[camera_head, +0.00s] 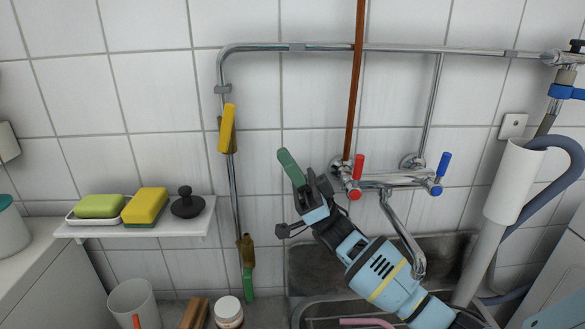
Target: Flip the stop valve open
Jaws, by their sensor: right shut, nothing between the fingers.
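A yellow lever (228,127) sits on a brass valve on the thin vertical pipe (234,185); it stands almost along the pipe, slightly tilted. Lower on this pipe is a brass valve (245,250) with a green lever (249,280) pointing down. Which of these is the stop valve is not marked. My right gripper (308,185) is shut, tip up, in front of the tiles right of the pipe. A green lever-like piece (289,165) shows at its fingertips, tilted up to the left; what it is fixed to is hidden. My left gripper is not in view.
A mixer tap with red (358,167) and blue (443,164) handles is right of my gripper, above the sink (335,314). A small shelf (136,230) holds soap, a sponge and a black knob-like object. A copper pipe (354,85) runs down to the tap.

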